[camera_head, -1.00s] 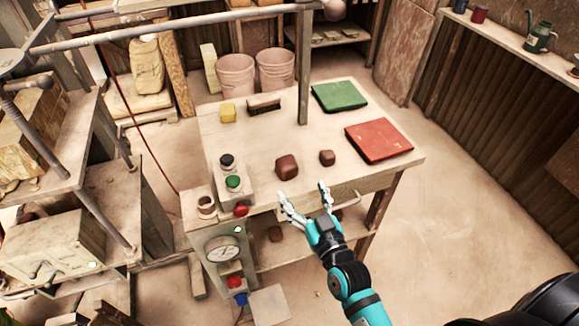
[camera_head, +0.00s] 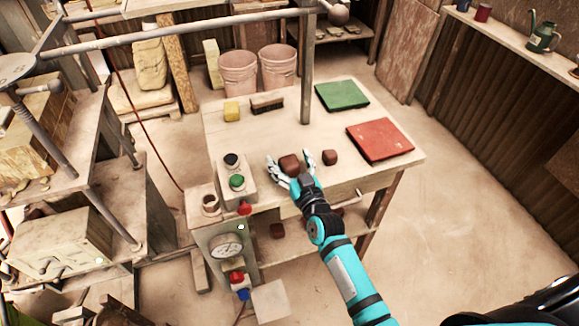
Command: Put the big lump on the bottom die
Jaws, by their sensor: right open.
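The big lump (camera_head: 289,164), reddish-brown and blocky, sits on the wooden table. A smaller brown lump (camera_head: 330,157) sits just to its right. My right gripper (camera_head: 290,160) is open over the front of the table. Its two fingers stand on either side of the big lump, the right one between the two lumps. Whether the fingers touch the lump is not clear. My left gripper is not in view. The press (camera_head: 60,85) stands at the left. I cannot clearly make out the bottom die.
The table (camera_head: 225,130) also holds a red slab (camera_head: 380,140), a green slab (camera_head: 342,95), a yellow block (camera_head: 232,111) and a brush (camera_head: 267,103). A button box (camera_head: 236,181) stands left of the gripper. A post (camera_head: 307,75) rises at the table's back.

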